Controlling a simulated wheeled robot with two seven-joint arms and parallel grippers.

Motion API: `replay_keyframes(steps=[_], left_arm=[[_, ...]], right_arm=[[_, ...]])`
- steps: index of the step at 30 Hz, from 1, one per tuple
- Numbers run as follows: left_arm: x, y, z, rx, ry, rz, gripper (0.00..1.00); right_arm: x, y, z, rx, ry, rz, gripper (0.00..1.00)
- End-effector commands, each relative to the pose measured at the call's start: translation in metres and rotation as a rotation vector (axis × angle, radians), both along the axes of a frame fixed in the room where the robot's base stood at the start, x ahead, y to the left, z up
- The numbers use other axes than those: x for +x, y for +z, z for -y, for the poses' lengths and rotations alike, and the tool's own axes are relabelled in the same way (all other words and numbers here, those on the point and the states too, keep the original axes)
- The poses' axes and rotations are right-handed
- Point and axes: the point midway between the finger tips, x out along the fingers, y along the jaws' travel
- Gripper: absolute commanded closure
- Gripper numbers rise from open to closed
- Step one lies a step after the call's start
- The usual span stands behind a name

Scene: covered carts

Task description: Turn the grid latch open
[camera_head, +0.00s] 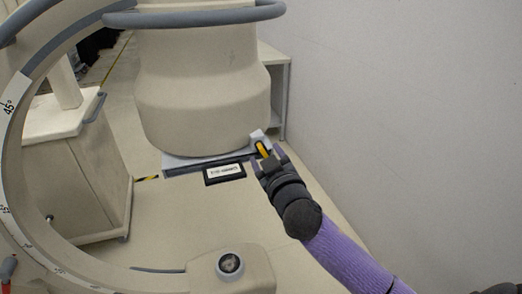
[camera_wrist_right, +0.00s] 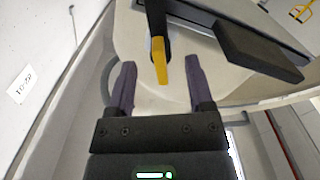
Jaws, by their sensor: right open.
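The grid latch (camera_head: 263,149) is a yellow lever on a white housing at the right end of the grey panel, under the large beige unit. In the right wrist view the latch (camera_wrist_right: 160,60) hangs from a dark mount, its yellow end pointing toward my palm. My right gripper (camera_head: 268,159) is at the latch; it also shows in the right wrist view (camera_wrist_right: 160,66). Its two dark fingers are open, one on each side of the yellow end, with visible gaps. They do not appear to touch it. My left gripper is not in view.
A black-framed label plate (camera_head: 224,173) lies left of the latch. A large beige curved arm with angle marks (camera_head: 12,150) fills the left. A beige cart (camera_head: 75,170) stands behind it. A white wall (camera_head: 400,100) is on the right. Open floor lies in front.

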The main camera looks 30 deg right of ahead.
Motion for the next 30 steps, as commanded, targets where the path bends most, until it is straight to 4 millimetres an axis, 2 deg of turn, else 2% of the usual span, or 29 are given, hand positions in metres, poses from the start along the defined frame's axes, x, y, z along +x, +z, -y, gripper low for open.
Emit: replay_keyframes(steps=[3, 6, 14, 23, 30], left_arm=[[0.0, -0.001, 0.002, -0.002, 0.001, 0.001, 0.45], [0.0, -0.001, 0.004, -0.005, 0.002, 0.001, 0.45], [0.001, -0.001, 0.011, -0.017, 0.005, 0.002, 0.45], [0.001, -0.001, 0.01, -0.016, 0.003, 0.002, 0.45], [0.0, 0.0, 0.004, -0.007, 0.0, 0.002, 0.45]], right_arm=[[0.015, 0.0, 0.003, 0.001, 0.001, 0.002, 0.33], [0.021, 0.0, 0.005, 0.001, 0.001, 0.0, 0.33], [0.022, -0.001, 0.005, 0.001, 0.001, -0.001, 0.35], [0.022, -0.001, 0.005, 0.001, 0.002, -0.001, 0.99], [0.022, -0.001, 0.005, -0.001, 0.003, -0.001, 1.0]])
